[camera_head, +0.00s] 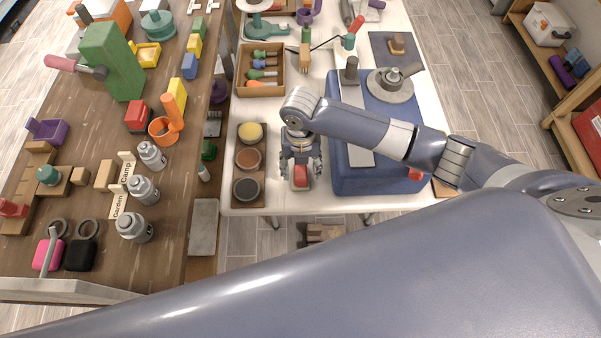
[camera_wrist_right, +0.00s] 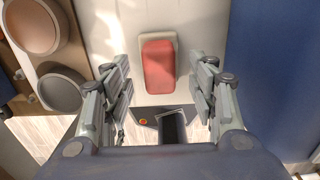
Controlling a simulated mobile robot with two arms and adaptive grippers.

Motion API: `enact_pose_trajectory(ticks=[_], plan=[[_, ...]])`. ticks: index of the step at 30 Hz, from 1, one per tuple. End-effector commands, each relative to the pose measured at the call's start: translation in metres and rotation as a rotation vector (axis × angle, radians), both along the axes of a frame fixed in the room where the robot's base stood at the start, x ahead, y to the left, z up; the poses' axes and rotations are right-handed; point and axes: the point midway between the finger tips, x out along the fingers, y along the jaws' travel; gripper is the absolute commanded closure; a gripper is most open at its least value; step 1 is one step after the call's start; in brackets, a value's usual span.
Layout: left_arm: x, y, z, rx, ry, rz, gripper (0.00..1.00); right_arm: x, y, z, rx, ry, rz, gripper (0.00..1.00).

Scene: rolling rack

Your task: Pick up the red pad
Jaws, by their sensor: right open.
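The red pad (camera_wrist_right: 158,66) lies on a small pale base (camera_wrist_right: 172,38) on the white table. It shows in the right wrist view between and ahead of my fingers. In the head view the red pad (camera_head: 301,176) sits near the table's front edge, between the fingers of my right gripper (camera_head: 301,172). My right gripper (camera_wrist_right: 160,100) also shows in the right wrist view. It is open and points down, with a finger on each side of the pad and nothing held. I cannot tell the exact height of the fingertips above the pad. My left gripper is not in view.
A tray with round yellow, brown and dark pads (camera_head: 249,160) stands close left of my right gripper. A large blue box (camera_head: 370,178) stands close right. A wooden bin of tools (camera_head: 261,70) is behind. The cluttered wooden bench (camera_head: 100,213) is at left.

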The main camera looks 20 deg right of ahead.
Motion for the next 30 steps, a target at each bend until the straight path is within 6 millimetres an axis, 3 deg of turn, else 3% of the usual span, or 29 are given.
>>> enact_pose_trajectory(ticks=[6,13,14,20,30], plan=[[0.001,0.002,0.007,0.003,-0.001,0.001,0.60,0.000,0.000,-0.023,-0.001,0.001,0.000,0.47],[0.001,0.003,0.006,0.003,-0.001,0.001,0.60,0.000,0.000,-0.025,0.000,-0.001,0.001,0.47],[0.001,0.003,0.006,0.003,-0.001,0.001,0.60,0.000,0.000,-0.025,0.000,-0.001,0.001,0.49],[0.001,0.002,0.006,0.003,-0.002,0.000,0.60,0.000,0.000,-0.025,0.000,-0.001,0.000,0.94],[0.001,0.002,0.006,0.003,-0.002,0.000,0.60,0.001,0.000,-0.023,0.000,-0.002,0.000,0.96]])
